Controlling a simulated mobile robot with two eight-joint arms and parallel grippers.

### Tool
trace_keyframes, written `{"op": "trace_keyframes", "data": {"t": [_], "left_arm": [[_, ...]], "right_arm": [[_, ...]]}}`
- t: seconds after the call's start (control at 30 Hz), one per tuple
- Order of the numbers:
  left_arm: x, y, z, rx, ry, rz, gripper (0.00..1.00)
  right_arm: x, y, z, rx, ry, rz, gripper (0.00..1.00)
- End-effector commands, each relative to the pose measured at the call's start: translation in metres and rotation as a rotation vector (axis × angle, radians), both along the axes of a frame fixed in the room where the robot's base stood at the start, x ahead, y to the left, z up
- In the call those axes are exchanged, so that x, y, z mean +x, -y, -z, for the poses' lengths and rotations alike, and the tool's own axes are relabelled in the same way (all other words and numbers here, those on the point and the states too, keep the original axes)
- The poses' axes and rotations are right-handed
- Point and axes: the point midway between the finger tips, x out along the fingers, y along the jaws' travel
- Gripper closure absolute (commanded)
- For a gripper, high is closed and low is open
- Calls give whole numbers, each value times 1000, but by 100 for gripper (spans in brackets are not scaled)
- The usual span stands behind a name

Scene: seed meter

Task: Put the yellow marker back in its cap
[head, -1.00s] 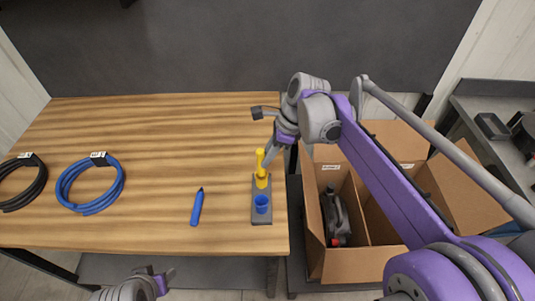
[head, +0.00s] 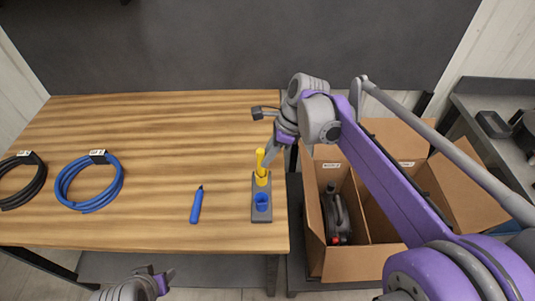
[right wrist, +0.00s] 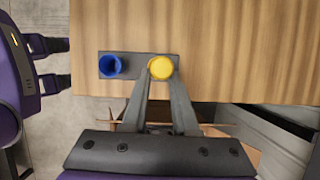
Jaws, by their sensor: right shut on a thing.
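The yellow marker (head: 260,159) stands nearly upright over the yellow cap (head: 262,179) at the far end of the grey cap holder (head: 262,215). I cannot tell how deep the marker's tip sits in the cap. My right gripper (head: 266,161) is shut on the yellow marker. In the right wrist view the marker's round end (right wrist: 161,68) shows between the fingers and hides the yellow cap. The blue cap (head: 262,202) is at the near end of the holder and looks empty. My left gripper (head: 163,278) is at the bottom, off the table's front edge.
A blue marker (head: 197,204) lies on the table left of the holder. A blue cable coil (head: 89,203) and a black cable coil (head: 22,197) lie further left. A cardboard box (head: 345,263) stands right of the table.

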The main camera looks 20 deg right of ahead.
Motion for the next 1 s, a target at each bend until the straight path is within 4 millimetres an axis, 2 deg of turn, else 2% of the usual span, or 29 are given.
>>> {"op": "trace_keyframes", "data": {"t": [1.0], "left_arm": [[-2,0,8,0,-4,0,50]], "right_arm": [[0,0,11,0,0,0,100]]}}
